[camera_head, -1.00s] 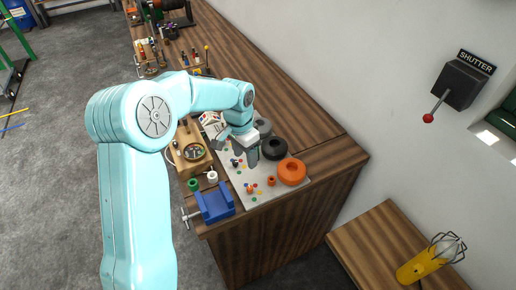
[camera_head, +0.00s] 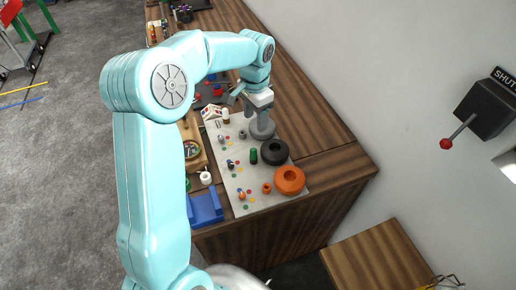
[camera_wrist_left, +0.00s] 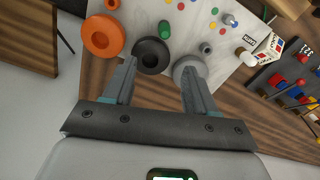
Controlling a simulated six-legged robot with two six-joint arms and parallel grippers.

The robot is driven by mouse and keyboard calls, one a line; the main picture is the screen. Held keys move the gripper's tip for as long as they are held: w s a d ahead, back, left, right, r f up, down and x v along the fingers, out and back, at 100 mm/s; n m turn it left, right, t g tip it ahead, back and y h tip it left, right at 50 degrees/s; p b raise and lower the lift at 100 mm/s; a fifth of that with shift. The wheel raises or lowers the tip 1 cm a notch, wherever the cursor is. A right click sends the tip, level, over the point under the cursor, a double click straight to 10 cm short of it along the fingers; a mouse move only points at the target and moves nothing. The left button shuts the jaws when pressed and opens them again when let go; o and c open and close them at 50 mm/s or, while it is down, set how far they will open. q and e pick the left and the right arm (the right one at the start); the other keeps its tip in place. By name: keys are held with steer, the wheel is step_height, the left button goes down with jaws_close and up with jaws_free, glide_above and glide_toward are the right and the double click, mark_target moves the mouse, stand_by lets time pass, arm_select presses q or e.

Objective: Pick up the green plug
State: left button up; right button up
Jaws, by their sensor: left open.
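The green plug (camera_head: 253,156) is a small dark green cylinder standing on the white mat (camera_head: 225,180), just left of the black ring. It also shows near the top of the left wrist view (camera_wrist_left: 164,30). My left gripper (camera_head: 262,118) is open and empty, above the mat's far right edge by the grey disc. In the left wrist view its two fingers (camera_wrist_left: 158,70) point toward the mat, spread apart, with the plug beyond the tips and between their lines. My right gripper is not in view.
The black ring (camera_head: 274,152), orange ring (camera_head: 289,180) and grey disc (camera_head: 262,130) line the mat's right side, close to the plug. Small coloured pieces dot the mat. A blue vise (camera_head: 206,208) sits at the bench's front edge. Bare wood lies to the right.

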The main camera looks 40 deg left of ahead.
arm_select(q)
glide_toward(254, 150)
steer(key=f, duration=0.5)
steer(key=shift+d+f, duration=0.2)
steer(key=shift+d, duration=0.05)
steer(key=shift+w+a+f, duration=0.1)
steer(key=shift+w+f, duration=0.1)
steer(key=shift+f, duration=0.1)
steer(key=f, duration=0.5)
steer(key=shift+a, duration=0.35)
steer(key=shift+s, duration=0.1)
steer(key=shift+s+r, duration=0.15)
steer(key=shift+s, duration=0.05)
steer(key=c, duration=0.3)
steer(key=shift+s, duration=0.1)
steer(key=c, duration=0.5)
steer(key=shift+w+d, duration=0.1)
steer(key=shift+w, duration=0.1)
jaws_close()
